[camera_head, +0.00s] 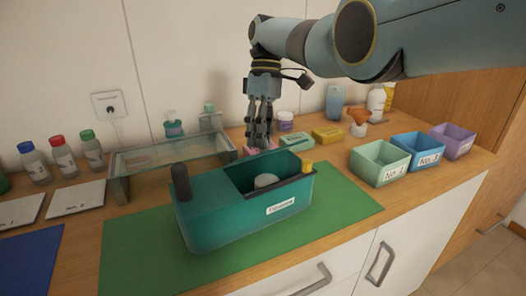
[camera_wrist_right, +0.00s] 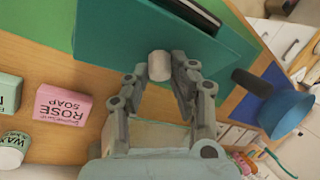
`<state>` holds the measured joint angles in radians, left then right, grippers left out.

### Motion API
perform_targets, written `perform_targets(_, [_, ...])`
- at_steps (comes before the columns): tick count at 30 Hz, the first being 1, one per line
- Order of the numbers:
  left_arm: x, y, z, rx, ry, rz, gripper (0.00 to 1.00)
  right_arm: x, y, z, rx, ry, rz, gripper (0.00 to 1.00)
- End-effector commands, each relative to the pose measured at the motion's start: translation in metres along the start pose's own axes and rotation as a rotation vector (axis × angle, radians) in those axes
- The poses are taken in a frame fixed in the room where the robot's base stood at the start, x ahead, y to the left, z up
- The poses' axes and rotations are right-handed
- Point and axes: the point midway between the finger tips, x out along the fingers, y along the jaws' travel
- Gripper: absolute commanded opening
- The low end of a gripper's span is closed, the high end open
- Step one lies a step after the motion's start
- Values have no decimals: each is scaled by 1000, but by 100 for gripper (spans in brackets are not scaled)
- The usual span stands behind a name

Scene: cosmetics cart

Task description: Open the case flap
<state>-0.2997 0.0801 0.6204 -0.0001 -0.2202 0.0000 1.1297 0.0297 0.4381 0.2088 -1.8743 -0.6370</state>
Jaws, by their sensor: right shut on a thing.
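The teal case (camera_head: 235,222) stands on the green mat, its label facing front and a dark recess in its top. A pale round knob (camera_head: 266,181) shows within that recess. My right gripper (camera_head: 262,146) reaches down behind the case. In the right wrist view, a whitish knob (camera_wrist_right: 160,66) lies between the fingertips, against the teal surface (camera_wrist_right: 110,40). My right gripper is shut on it, though its exact contact is hard to see. The flap's edges are not clear, so I cannot tell its angle. My left gripper is not in view.
A dark post (camera_head: 180,182) rises at the case's left end. A glass-topped stand (camera_head: 170,152) is behind left. The rose soap box (camera_wrist_right: 62,105) lies close to the gripper. Green (camera_head: 380,163), blue (camera_head: 415,151) and purple (camera_head: 453,140) bins stand right. The mat's front is clear.

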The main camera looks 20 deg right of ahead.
Motion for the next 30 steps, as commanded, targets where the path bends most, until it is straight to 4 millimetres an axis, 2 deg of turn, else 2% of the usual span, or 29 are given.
perform_targets(4, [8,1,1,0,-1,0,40,2,0,-1,3,-13,-9,0])
perform_targets(16, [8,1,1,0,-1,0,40,1,-1,-1,3,-15,-11,0])
perform_targets(17, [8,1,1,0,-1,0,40,1,-1,-1,3,-15,-11,25])
perform_targets(21, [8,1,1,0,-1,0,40,0,-1,-1,3,-15,-10,43])
perform_targets(22, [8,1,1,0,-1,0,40,0,0,-1,3,-15,-10,46])
perform_targets(30, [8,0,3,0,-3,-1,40,0,0,-1,4,-14,-9,46])
